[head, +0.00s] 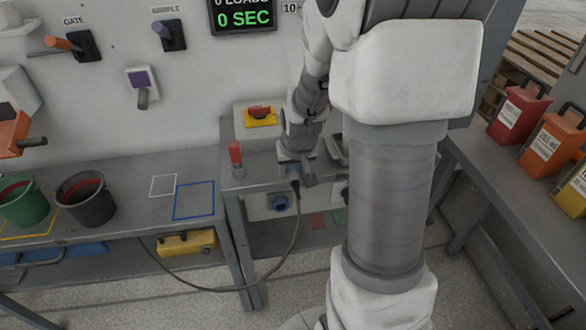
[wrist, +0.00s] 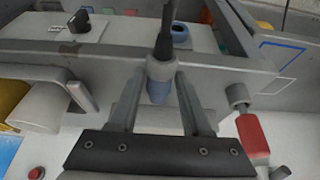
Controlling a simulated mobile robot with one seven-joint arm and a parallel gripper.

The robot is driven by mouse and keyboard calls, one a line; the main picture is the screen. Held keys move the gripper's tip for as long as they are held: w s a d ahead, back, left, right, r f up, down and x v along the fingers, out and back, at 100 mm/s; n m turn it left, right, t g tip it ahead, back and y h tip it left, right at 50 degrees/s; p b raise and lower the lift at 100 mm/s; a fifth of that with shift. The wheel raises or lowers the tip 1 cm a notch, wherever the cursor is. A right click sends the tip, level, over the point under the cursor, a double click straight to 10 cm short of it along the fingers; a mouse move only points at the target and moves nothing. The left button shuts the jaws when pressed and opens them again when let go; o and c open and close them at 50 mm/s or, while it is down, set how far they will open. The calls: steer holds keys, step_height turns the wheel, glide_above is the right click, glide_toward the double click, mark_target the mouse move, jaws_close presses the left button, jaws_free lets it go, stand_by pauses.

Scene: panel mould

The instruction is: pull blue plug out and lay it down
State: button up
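The blue plug (wrist: 158,92) has a grey collar and a dark cable, and sits between my fingertips in the wrist view. My gripper (wrist: 161,74) is shut on it. In the head view my gripper (head: 297,176) is over the front edge of the grey bench, with the plug mostly hidden and its cable hanging down. The blue socket (head: 280,203) is on the panel below the bench top, apart from the plug; it also shows in the wrist view (wrist: 181,36). A blue-outlined rectangle (head: 194,214) is marked on the bench to the left.
A red-handled post (head: 235,154) and a yellow box with a red switch (head: 260,116) stand by the gripper. A white outline (head: 163,185) and two buckets (head: 83,203) are further left. The blue outline is empty. The cable (head: 285,262) loops low to the left.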

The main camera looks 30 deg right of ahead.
steer(key=o, duration=0.4)
steer(key=w+a+p+v, duration=0.2)
steer(key=p+v, duration=0.4)
steer(key=v, duration=1.8)
steer(key=s+a+r+n+p, duration=0.1)
steer(key=s+a, duration=0.1)
steer(key=s, duration=0.2)
steer(key=s+a+r+n+t+p, duration=0.1)
steer(key=s+a+r, duration=0.1)
steer(key=s+a, duration=0.1)
steer(key=s+a+r+n+y+p, duration=0.1)
steer(key=s+a+r, duration=0.1)
steer(key=s, duration=0.2)
steer(key=shift+s+a+r, duration=0.2)
steer(key=shift+s, duration=0.2)
